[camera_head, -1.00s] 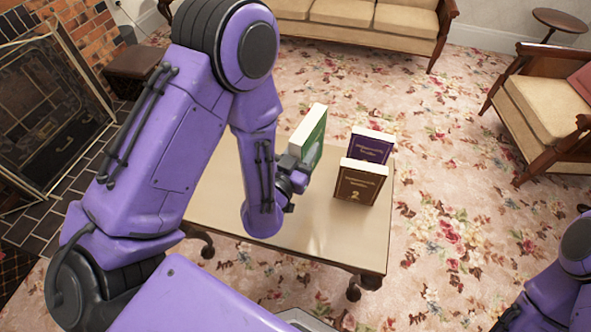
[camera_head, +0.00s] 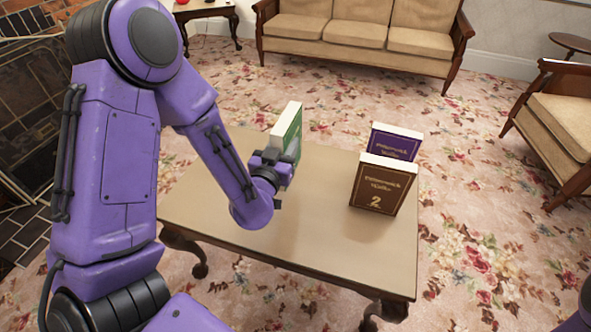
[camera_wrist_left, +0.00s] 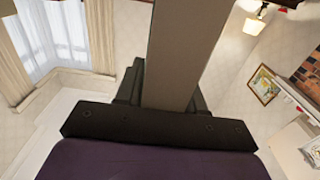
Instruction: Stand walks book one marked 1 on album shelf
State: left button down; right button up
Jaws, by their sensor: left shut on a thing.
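My left gripper (camera_head: 276,172) is shut on a green book (camera_head: 291,139) with a white page edge. It holds the book upright above the far left part of the table (camera_head: 240,245). The number on the green cover cannot be read. In the left wrist view a plain grey-brown side of the held book (camera_wrist_left: 185,50) stands between the dark fingers. A brown book (camera_head: 382,187) marked 2 stands upright on the table to the right. A purple book (camera_head: 396,142) stands just behind it, partly hidden. My right gripper is out of view.
The tabletop between the held book and the standing books is bare. A sofa (camera_head: 360,38) stands beyond the table, an armchair (camera_head: 560,125) at the right. A side table (camera_head: 205,8) is at the back left, the fireplace (camera_head: 35,90) at the left.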

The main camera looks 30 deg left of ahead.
pick_arm(q)
jog(key=w+f+b, duration=0.2)
jog(key=w+f, duration=0.3)
jog(key=shift+f, duration=0.35)
jog(key=f, duration=0.2)
jog(key=f+b, duration=0.1)
jog(key=shift+w, duration=0.25)
jog(key=shift+f, duration=0.15)
jog(key=shift+f, duration=0.15)
jog(key=c, duration=0.7)
grip_release()
jog(key=shift+s, duration=0.1)
